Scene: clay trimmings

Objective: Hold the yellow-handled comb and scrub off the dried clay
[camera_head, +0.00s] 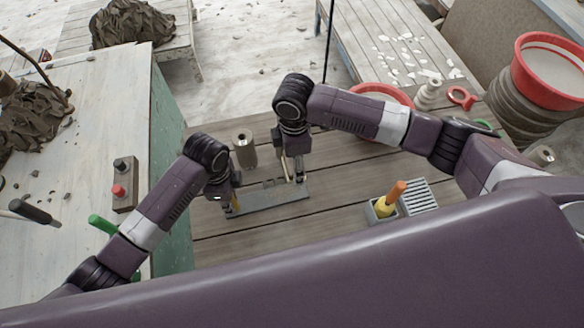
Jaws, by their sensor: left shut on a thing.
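My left gripper (231,209) is low over the plank table at the left end of a long flat grey strip (270,200). A small yellow piece (236,201), seemingly the comb's yellow handle, shows at its fingers, and the gripper is shut on it. The rest of the comb is hidden or merges with the grey strip; I cannot tell which. My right gripper (296,172) points down near the strip's right end. Its fingertips are too small to tell whether they are open or hold anything. Dried clay is not clear at this size.
A brush with an orange handle (397,190) stands in a grey box (370,211) beside a ribbed grey rack (420,196). A brown-grey cylinder (245,152) stands behind the strip. A red-rimmed basin (383,92) is behind my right arm. Bare planks lie in front.

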